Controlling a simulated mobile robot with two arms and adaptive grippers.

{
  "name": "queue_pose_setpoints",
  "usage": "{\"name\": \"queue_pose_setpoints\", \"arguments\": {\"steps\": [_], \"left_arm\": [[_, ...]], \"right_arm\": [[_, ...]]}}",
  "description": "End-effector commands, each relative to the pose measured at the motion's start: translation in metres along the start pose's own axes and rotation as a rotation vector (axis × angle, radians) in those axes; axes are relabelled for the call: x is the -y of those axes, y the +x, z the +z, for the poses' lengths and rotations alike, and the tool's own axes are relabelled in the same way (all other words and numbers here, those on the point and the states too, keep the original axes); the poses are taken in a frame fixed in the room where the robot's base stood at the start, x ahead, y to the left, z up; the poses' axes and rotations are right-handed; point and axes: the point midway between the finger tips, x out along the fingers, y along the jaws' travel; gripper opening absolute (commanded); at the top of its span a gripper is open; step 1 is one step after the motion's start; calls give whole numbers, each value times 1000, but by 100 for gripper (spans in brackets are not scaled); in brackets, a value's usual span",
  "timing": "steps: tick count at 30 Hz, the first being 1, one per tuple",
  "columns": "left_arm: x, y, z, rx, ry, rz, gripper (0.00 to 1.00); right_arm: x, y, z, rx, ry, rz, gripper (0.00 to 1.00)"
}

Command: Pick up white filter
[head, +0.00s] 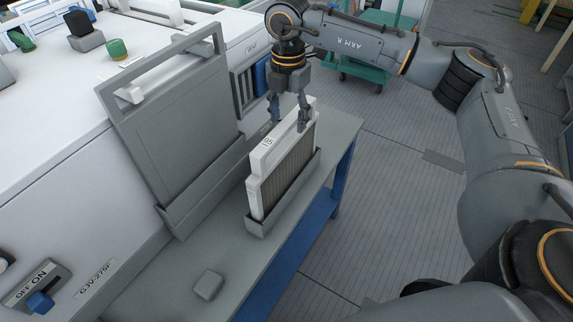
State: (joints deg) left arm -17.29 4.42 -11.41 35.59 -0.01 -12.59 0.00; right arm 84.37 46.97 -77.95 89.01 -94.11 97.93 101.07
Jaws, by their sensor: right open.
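The white filter (258,181) has a white frame and a ribbed brown-grey side. It stands upright in a grey holder (287,208) on a grey bench in the head view. My right gripper (288,127) points down at the filter's far upper end. Its fingers are apart, with one fingertip overlapping the filter's top edge in the picture. I cannot tell whether they touch it. My left gripper is not in view.
A tall grey panel with a handle frame (172,125) leans in a tray left of the filter. A small grey block (208,285) lies on the bench (155,288). A switch with a blue knob (40,301) is at lower left. A green cart (372,50) stands behind.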

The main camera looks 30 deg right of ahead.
Motion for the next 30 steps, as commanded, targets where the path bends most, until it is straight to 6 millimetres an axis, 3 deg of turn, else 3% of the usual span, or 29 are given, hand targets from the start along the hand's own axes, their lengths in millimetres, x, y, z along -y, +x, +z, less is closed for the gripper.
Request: {"name": "queue_pose_setpoints", "arguments": {"steps": [3, 6, 18, 26, 30], "left_arm": [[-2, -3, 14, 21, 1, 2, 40], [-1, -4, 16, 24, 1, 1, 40], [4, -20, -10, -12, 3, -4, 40], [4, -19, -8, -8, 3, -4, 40], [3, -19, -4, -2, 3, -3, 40]], "right_arm": [[0, 15, -1, -1, -2, -2, 55], [0, 21, -1, -1, -2, 1, 55], [-2, 70, 1, -3, -3, -2, 55], [-3, 74, 1, -2, -3, 2, 55], [-3, 74, 1, -2, -3, 2, 30]]}}
